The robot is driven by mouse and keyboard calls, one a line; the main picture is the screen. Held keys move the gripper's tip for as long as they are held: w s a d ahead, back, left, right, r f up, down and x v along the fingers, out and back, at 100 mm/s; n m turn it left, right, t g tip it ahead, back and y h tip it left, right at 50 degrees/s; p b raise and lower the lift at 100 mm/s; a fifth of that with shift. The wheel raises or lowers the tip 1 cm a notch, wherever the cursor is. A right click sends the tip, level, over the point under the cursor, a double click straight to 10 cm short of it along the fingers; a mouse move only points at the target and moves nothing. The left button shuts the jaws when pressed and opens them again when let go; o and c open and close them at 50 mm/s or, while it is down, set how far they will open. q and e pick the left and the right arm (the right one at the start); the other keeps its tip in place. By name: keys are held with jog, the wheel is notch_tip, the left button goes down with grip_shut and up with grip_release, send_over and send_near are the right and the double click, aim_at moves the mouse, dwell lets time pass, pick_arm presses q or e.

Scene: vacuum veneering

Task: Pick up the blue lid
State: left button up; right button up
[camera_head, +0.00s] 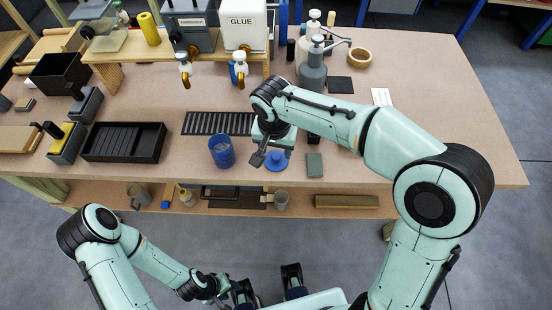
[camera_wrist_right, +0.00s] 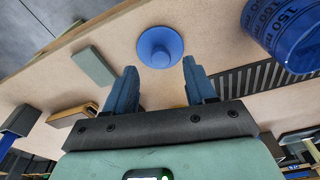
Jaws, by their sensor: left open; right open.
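The blue lid (camera_head: 275,161) lies on the bench top near its front edge, a round disc with a raised knob. In the right wrist view the lid (camera_wrist_right: 160,47) is just beyond the fingertips, roughly centred between them. My right gripper (camera_head: 268,154) is open and empty above and beside the lid; its two blue fingers show in the right wrist view (camera_wrist_right: 160,80). The arm partly hides the lid in the head view. My left gripper (camera_head: 234,291) is low in front of the bench, away from the lid, with its fingers hard to make out.
An open blue cup (camera_head: 222,152) stands left of the lid, and a grey-green block (camera_head: 314,164) lies to its right. A black slotted strip (camera_head: 218,123) lies behind the cup. A black tray (camera_head: 124,142) is further left.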

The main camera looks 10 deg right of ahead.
aim_at(276, 156)
jog(key=f, duration=0.3)
jog(key=shift+w+f, duration=0.2)
jog(key=shift+f, duration=0.05)
grip_shut()
jog(key=shift+r, duration=0.1)
